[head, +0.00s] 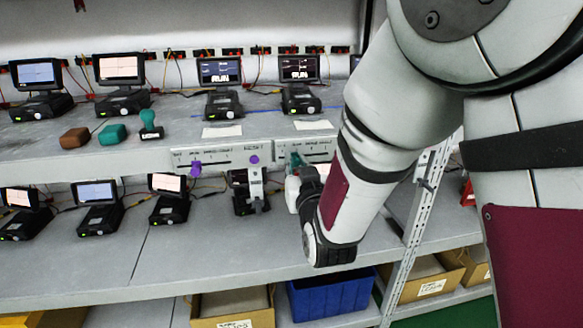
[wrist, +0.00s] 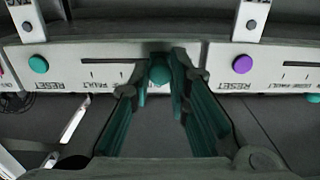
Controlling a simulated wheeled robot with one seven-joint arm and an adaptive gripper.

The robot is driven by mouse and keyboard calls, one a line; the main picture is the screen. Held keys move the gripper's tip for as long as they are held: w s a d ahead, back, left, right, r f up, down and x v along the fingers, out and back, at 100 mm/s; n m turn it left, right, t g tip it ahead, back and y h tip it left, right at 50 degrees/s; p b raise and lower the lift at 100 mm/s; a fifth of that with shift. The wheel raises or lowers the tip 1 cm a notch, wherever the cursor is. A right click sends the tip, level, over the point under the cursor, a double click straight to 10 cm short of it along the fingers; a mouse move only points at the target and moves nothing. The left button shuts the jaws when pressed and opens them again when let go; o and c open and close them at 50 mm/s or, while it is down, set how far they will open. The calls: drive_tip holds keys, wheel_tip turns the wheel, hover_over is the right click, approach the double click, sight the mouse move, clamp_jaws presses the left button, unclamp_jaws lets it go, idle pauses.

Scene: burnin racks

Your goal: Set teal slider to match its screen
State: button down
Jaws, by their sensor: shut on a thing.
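The teal slider (head: 296,159) sits near the left end of its slot on a white control strip (head: 318,147) at the shelf's front edge. In the wrist view the teal knob (wrist: 159,72) is between the fingertips of my gripper (wrist: 162,78), which is shut on it. The labels appear upside down there, and the slot (wrist: 105,61) runs left from the knob. In the head view my gripper (head: 296,178) is partly hidden by my arm. A screen (head: 298,67) above the strip shows RUN and a light trace; its small details are unreadable.
A purple slider (head: 195,168) and purple button (head: 254,159) are on the neighbouring strip. A teal button (wrist: 38,64) is also in the wrist view. Bins stand below.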

drive_tip(key=shift+w+d, duration=0.1)
drive_tip(key=shift+d, duration=0.25)
drive_tip(key=c, duration=1.5)
unclamp_jaws()
drive_tip(key=shift+r, duration=0.1)
wheel_tip(320, 180, up, 10)
drive_tip(key=shift+f, duration=0.1)
drive_tip(key=shift+d, duration=0.1)
